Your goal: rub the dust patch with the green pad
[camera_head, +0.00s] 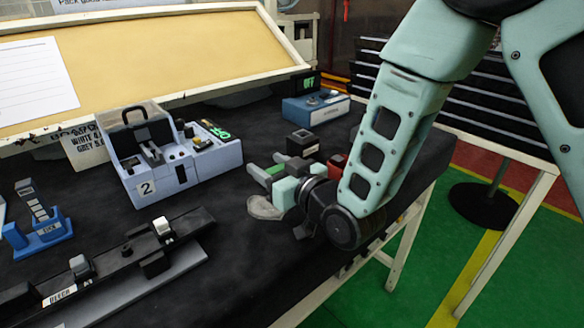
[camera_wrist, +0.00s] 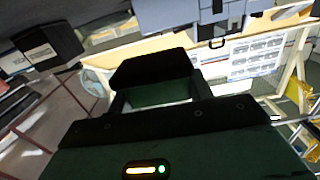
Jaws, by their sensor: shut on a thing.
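My gripper (camera_head: 272,170) is at the right part of the black bench, its fingers pointing left in the head view. The fingers are shut on the green pad (camera_head: 275,169), which shows as a narrow green strip between them. In the wrist view the green pad (camera_wrist: 155,94) shows between the dark finger parts. A pale grey dust patch (camera_head: 262,208) lies on the black bench top, just in front of the gripper in the head view. The pad appears apart from the patch; its exact height above the bench cannot be told. The dust patch is not clear in the wrist view.
A light blue unit marked 2 (camera_head: 165,165) stands left of the gripper. A dark block (camera_head: 302,143) and a red item (camera_head: 337,165) sit close behind it. A blue box (camera_head: 315,106) is farther back. A black rail fixture (camera_head: 110,268) lies front left. The bench's right edge is near.

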